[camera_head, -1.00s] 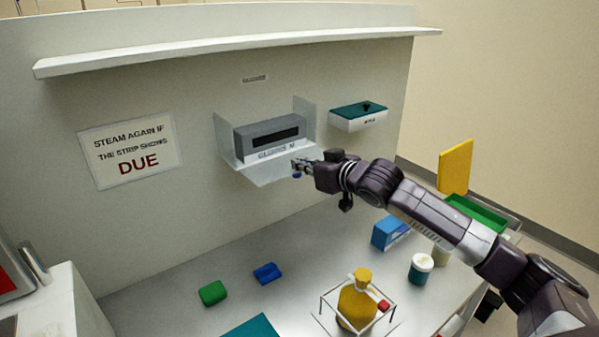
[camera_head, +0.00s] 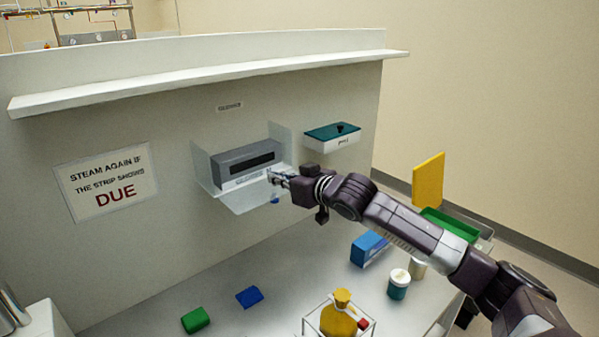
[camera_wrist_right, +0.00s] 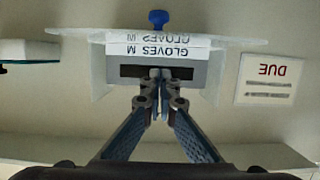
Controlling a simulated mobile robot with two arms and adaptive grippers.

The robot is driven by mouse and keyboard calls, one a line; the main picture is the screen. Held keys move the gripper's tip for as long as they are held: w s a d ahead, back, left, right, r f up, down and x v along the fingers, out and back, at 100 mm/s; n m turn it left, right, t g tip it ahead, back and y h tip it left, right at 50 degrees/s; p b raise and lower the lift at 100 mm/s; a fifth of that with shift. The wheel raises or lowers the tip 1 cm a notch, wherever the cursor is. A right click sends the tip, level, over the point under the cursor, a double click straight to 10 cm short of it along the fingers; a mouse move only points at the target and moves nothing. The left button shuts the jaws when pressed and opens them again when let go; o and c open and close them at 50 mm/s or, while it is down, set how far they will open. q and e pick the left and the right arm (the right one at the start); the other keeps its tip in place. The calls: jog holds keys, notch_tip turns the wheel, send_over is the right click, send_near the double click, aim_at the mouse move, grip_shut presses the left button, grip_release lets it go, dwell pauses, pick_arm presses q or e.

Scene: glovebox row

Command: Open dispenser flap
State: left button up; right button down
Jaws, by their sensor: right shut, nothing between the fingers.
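The glove dispenser is a white holder with clear side walls on the back wall, with a grey box (camera_head: 250,162) inside. Its flap (camera_head: 243,200), a pale translucent panel, slopes out and down from the front; the box's dark slot is uncovered. A blue knob (camera_head: 275,199) sits at the flap's outer edge. My right gripper (camera_head: 275,177) is shut and empty, above the knob and apart from it. In the right wrist view, upside down, the shut fingertips (camera_wrist_right: 160,73) appear in front of the slot, with the knob (camera_wrist_right: 159,18) beyond them. My left gripper is out of view.
A teal-lidded white box (camera_head: 332,137) is on the wall to the right. Below are a blue box (camera_head: 369,248), a teal jar (camera_head: 398,284), a yellow bottle (camera_head: 338,320) in a wire rack, and green (camera_head: 195,320) and blue (camera_head: 249,297) blocks. A shelf (camera_head: 200,82) runs above.

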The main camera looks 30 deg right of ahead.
pick_arm(q)
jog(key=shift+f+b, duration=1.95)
jog(key=shift+b, duration=0.55)
pick_arm(e)
jog(key=v, duration=1)
jog(key=shift+r, duration=0.3)
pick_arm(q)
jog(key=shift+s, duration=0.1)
pick_arm(e)
jog(key=shift+f, duration=0.1)
